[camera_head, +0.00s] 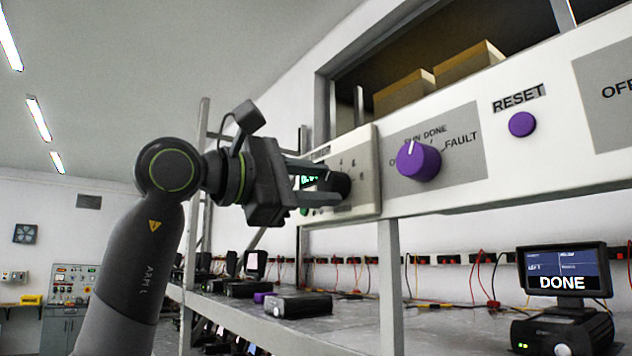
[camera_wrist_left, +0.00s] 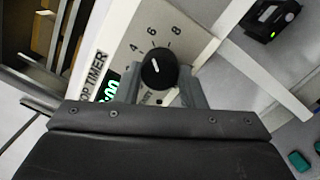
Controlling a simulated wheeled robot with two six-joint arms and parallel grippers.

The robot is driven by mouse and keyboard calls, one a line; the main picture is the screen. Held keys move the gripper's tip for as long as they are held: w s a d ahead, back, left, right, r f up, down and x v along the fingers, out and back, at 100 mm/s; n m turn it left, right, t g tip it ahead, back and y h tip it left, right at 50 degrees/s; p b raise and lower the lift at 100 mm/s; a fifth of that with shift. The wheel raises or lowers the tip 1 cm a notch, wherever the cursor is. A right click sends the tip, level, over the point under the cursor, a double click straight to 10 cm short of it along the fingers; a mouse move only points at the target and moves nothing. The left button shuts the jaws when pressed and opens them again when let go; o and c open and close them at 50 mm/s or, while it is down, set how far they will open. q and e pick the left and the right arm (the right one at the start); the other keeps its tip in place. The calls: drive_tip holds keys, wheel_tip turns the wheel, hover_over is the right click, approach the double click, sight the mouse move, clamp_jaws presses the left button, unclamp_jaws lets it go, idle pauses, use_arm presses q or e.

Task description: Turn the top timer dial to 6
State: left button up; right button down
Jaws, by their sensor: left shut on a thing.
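The top timer dial is a round black knob with a white mark; it shows in the left wrist view (camera_wrist_left: 160,70) and in the head view (camera_head: 336,186). Printed numbers 4, 6 and 8 stand around it, and its mark points roughly toward the 6. My left gripper (camera_head: 318,183) is shut on the dial, with one finger on either side of it in the wrist view (camera_wrist_left: 162,88). A green-lit display (camera_wrist_left: 107,88) beside the "TOP TIMER" label is partly hidden by a finger. My right gripper is not in view.
Right of the timer panel are a purple selector knob (camera_head: 418,161) and a purple RESET button (camera_head: 522,124). Below, a shelf (camera_head: 440,322) holds devices, cables and a screen (camera_head: 562,270) reading DONE. A grey upright post (camera_head: 389,285) stands under the panel.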

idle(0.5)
use_arm(q)
drive_tip(key=o, duration=1)
drive_tip(key=b+v, duration=0.7)
drive_tip(key=v, duration=1)
drive_tip(key=shift+a+r, duration=0.1)
drive_tip(key=shift+a, duration=0.2)
